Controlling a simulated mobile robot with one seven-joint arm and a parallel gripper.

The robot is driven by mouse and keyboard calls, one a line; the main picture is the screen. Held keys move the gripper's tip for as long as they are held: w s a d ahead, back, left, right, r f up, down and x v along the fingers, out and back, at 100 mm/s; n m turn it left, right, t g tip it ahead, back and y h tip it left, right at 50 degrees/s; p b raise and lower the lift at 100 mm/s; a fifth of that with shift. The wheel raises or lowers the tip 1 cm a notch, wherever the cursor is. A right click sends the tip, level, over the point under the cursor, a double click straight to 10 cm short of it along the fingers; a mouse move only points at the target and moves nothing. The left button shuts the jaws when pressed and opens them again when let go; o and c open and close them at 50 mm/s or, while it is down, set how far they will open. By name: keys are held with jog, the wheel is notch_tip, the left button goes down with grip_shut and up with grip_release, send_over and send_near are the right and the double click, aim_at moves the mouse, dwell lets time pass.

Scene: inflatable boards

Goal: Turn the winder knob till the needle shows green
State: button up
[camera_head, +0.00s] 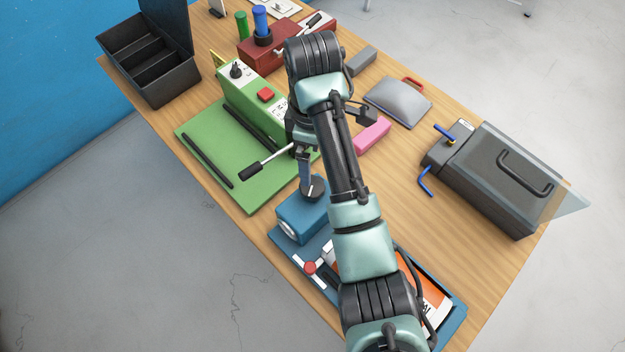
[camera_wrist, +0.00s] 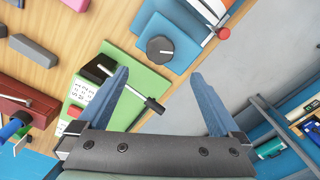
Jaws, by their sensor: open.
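The winder looks to be a blue box (camera_head: 301,217) in the head view, with a dark round knob (camera_head: 314,190) on its top. A small white dial (camera_head: 287,231) is on its side; the needle is too small to read. My gripper (camera_head: 305,178) is open, its visible blue finger just above the knob in this view. In the wrist view the knob (camera_wrist: 160,48) lies beyond the fingertips, between their lines, on the blue box (camera_wrist: 178,30). My gripper (camera_wrist: 160,74) holds nothing there. Contact with the knob cannot be seen.
A green machine (camera_head: 240,90) with a black-handled lever (camera_head: 250,172) is close by; the lever (camera_wrist: 154,104) reaches between my fingers in the wrist view. A pink block (camera_head: 372,135), a grey toolbox (camera_head: 490,175) and a blue tray (camera_head: 455,318) are around. Wood is bare toward the toolbox.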

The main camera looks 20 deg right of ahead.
aim_at(312, 186)
notch_tip(312, 186, down, 12)
jog(key=shift+f+b, duration=0.1)
jog(key=shift+b, duration=0.6)
jog(key=c, duration=1.3)
jog(key=shift+m+p, duration=0.3)
jog(key=shift+m, duration=0.1)
